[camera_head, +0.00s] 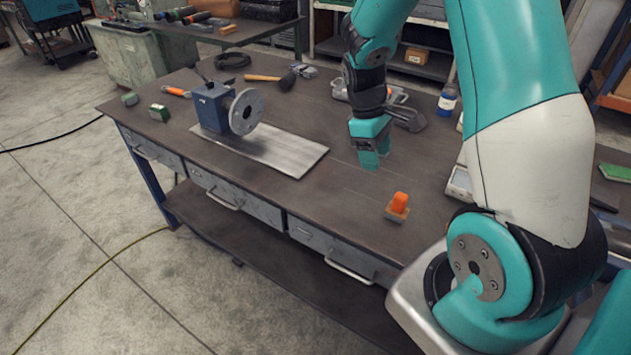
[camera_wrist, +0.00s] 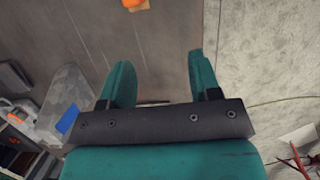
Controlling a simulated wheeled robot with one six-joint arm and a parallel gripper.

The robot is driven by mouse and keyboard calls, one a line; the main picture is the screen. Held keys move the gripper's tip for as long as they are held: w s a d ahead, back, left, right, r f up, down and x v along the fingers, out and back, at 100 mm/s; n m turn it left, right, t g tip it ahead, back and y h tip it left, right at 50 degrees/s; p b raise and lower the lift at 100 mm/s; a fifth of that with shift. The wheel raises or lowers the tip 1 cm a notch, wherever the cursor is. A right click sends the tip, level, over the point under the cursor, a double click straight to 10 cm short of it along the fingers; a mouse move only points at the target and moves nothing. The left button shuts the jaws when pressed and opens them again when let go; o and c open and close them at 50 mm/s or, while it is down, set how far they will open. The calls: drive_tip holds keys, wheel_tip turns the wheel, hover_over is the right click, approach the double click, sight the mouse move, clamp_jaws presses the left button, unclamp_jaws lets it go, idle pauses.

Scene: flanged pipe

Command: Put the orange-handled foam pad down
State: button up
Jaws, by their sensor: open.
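A mallet (camera_head: 270,78), a green-topped box (camera_head: 159,112) and a blue-labelled bottle (camera_head: 447,99) lie further back. The bench between plate and pad is clear.

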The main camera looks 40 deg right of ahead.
drive_tip(key=s+a+r+t+y, duration=0.1)
drive_tip(key=a+r, duration=0.3)
drive_tip(key=a, duration=0.3)
drive_tip(key=a+r+t+y, duration=0.1)
drive_tip(key=a+r, duration=0.3)
drive_tip(key=a, duration=0.2)
drive_tip(key=s+a+r+n+y, duration=0.1)
drive_tip(key=s+a+r, duration=0.3)
drive_tip(key=s+a, duration=0.3)
drive_tip(key=s+a+r+n+y, duration=0.1)
drive_tip(key=s+a+r+y, duration=0.1)
drive_tip(key=s+a+r, duration=0.2)
drive_tip(key=s+a, duration=0.3)
drive_tip(key=a, duration=0.1)
drive_tip(key=shift+t, duration=0.4)
drive_tip(key=shift+a, duration=0.1)
drive_tip(key=shift+w+f+b, duration=0.1)
drive_tip(key=shift+f+b, duration=0.4)
drive_tip(key=shift+b, duration=0.05)
